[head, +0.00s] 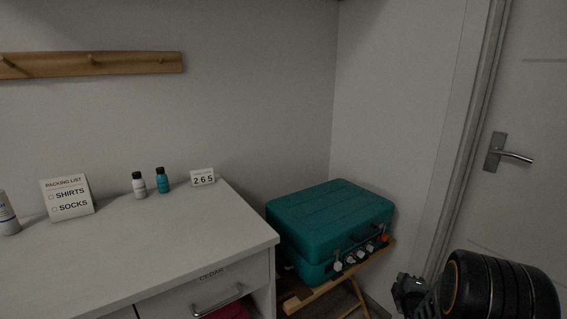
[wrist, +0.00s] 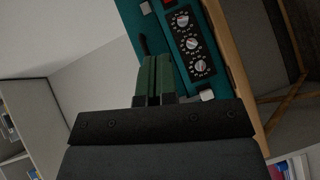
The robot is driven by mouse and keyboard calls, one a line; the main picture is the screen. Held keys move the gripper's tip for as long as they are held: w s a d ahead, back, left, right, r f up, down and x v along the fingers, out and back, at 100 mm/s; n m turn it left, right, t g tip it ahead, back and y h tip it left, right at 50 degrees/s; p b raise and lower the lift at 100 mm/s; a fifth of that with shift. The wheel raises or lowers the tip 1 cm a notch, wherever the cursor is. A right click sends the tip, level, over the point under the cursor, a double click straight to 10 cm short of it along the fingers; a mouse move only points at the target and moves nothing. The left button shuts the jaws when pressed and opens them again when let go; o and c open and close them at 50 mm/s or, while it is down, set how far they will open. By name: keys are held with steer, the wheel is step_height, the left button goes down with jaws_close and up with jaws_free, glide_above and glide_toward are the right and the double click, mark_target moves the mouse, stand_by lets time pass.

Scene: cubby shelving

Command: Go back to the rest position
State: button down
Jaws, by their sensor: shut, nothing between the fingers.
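My gripper (head: 407,290) is at the lower right of the head view, in front of and to the right of the teal suitcase (head: 330,215). In the wrist view the two green fingers of my gripper (wrist: 155,78) are together with nothing between them. The suitcase is closed and lies flat on a wooden folding rack (head: 308,297). Its front has a row of dials, a dark handle and an orange spot. The wrist view shows the suitcase's dial panel (wrist: 190,42) just beyond the fingers; I cannot tell whether they touch it.
A door (head: 535,130) is at right. A peg rail (head: 90,64) hangs on the wall.

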steer(key=s+a+r+m+g+p, duration=0.2)
steer(key=a+r+p, duration=0.25)
steer(key=r, duration=0.25)
steer(key=s+a+r+m+g+y+p, duration=0.1)
steer(key=s+a+r+m+g+p, duration=0.15)
steer(key=r+p, duration=0.4)
steer(key=s+a+r+m+g+p, duration=0.2)
steer(key=s+a+r+m+p, duration=0.15)
steer(key=r, duration=0.55)
steer(key=s+a+r+m+g+y+p, duration=0.1)
steer(key=s+a+r+m+g+p, duration=0.1)
steer(key=s+a+r+p, duration=0.2)
steer(key=s+a+r+m+g+y+p, duration=0.1)
steer(key=s+a+r+m+g+p, duration=0.2)
steer(key=s, duration=0.8)
step_height(320, 180, up, 4)
steer(key=shift+a+r+p, duration=0.2)
steer(key=shift+a+p, duration=0.85)
steer(key=shift+a, duration=0.1)
